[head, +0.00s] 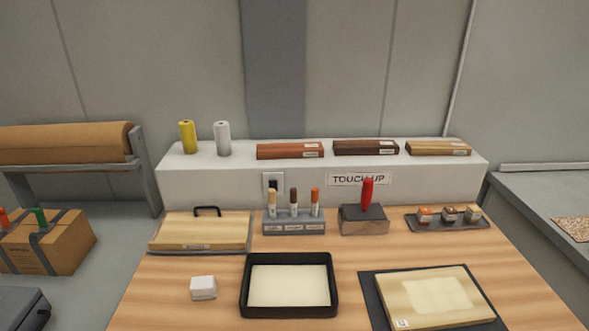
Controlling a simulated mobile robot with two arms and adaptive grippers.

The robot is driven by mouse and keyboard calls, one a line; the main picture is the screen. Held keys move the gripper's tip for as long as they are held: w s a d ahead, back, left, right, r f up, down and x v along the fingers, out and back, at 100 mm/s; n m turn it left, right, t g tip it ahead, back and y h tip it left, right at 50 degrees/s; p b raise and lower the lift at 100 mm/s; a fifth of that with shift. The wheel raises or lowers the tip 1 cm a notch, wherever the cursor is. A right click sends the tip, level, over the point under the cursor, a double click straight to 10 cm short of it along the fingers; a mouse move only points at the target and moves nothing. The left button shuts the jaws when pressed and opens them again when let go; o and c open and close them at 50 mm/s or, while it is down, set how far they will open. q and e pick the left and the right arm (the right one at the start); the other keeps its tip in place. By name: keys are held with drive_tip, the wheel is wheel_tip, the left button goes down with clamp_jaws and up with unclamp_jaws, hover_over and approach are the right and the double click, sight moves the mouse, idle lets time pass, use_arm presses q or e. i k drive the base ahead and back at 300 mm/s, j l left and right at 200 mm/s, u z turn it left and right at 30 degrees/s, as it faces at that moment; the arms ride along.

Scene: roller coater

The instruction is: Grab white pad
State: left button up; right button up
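The white pad (203,287) is a small white block lying on the wooden table, left of a black tray (245,290). It lies apart from the tray, with bare wood around it. Nothing covers it. Neither of my grippers shows in the head view.
A wooden panel with a handle (200,232) lies behind the pad. A marker holder (294,226), a red-handled block (365,218) and a tray of small jars (447,219) line the back. A board on a dark mat (374,303) lies at right. Bare wood (160,300) shows left of the pad.

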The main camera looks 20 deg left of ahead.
sight(201, 288)
drive_tip(key=u, duration=1.25)
